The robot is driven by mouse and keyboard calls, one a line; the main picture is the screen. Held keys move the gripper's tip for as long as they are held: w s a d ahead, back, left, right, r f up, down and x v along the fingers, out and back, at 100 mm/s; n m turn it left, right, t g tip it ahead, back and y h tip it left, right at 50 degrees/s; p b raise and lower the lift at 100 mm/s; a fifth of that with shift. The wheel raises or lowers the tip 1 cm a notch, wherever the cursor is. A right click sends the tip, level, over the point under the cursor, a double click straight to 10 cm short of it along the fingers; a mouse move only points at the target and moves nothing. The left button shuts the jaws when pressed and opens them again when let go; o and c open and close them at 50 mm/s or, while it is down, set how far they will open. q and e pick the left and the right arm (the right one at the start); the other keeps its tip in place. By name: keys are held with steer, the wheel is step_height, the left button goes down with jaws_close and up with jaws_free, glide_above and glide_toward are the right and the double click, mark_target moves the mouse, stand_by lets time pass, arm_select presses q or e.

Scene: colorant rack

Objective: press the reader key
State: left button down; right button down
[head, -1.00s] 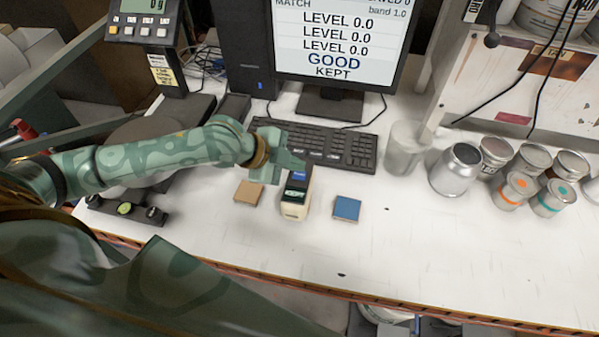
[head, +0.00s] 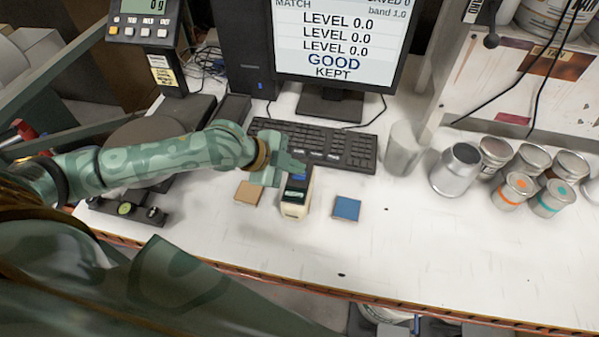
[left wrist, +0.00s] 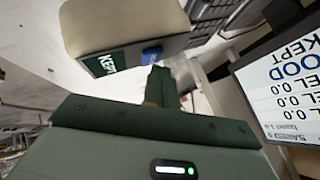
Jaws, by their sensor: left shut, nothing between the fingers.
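The reader (head: 296,200) is a small cream block with a dark top face, standing on the white bench between a tan tile and a blue tile. Its screen reads KEPT in the left wrist view, with a blue key (left wrist: 152,55) beside the word. My left gripper (head: 293,168) is shut and empty, at the far end of the reader, close to the key. The fingers (left wrist: 160,86) point at the reader in the left wrist view; I cannot tell whether they touch it. My right gripper is not in view.
The tan tile (head: 249,193) and blue tile (head: 346,208) flank the reader. A keyboard (head: 330,145) lies behind, below the monitor (head: 340,40) showing GOOD and KEPT. Several metal cans (head: 456,170) stand at right. The bench front is clear.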

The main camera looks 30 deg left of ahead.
mark_target(294, 176)
arm_select(q)
steer(key=shift+f, duration=0.35)
stand_by(0.6)
steer(key=shift+r+p, duration=0.8)
steer(key=shift+p, duration=0.2)
step_height(294, 176, up, 5)
steer(key=p, duration=0.5)
steer(key=shift+r+p, duration=0.1)
steer(key=shift+p, duration=0.3)
steer(key=shift+s+f, duration=0.1)
steer(key=shift+f, duration=0.1)
